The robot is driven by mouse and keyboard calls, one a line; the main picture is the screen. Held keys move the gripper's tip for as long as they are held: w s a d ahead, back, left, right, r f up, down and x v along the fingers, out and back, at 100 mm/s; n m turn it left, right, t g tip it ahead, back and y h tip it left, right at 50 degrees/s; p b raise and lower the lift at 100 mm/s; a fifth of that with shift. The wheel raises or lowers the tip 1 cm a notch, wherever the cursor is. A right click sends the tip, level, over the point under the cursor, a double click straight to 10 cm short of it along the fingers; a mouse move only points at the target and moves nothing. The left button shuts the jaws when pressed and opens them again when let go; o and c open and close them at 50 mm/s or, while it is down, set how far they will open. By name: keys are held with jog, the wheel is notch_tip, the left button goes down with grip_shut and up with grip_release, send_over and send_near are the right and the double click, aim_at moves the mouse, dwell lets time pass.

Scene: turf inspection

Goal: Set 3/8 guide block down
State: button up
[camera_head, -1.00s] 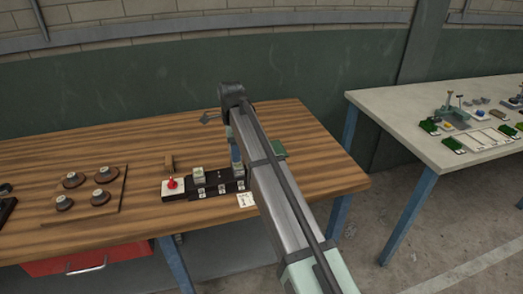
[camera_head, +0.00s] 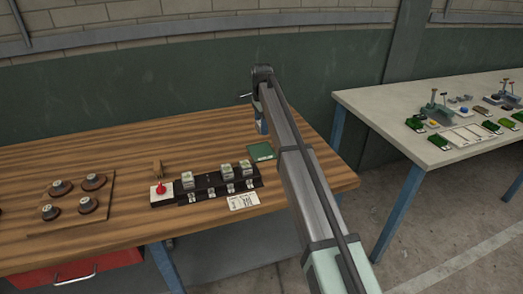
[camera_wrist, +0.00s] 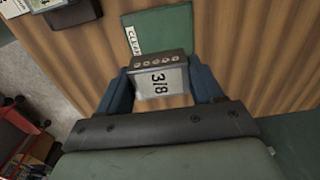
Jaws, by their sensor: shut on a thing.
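In the wrist view the 3/8 guide block (camera_wrist: 161,78) is a pale block marked "3/8", with a dark top edge with several round holes. My gripper (camera_wrist: 162,90) is shut on it, one blue finger on each side. The green mat (camera_wrist: 160,30) with a white label lies just beyond the block, partly covered by it. In the head view my gripper (camera_head: 262,124) is behind the green mat (camera_head: 261,151), and the held block is not clearly visible. Contact between block and table cannot be told.
A black rack (camera_head: 210,194) left of the mat holds pale blocks (camera_head: 187,180). A printed card (camera_head: 243,201) lies in front. A wooden board (camera_head: 72,215) with discs is farther left.

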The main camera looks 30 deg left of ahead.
aim_at(261, 151)
notch_tip(261, 151, down, 10)
jog(key=shift+r, duration=0.15)
dwell(0.4)
jog(key=o, duration=1)
jog(key=shift+o, duration=0.2)
notch_tip(261, 151, up, 12)
jog(key=shift+r, duration=0.1)
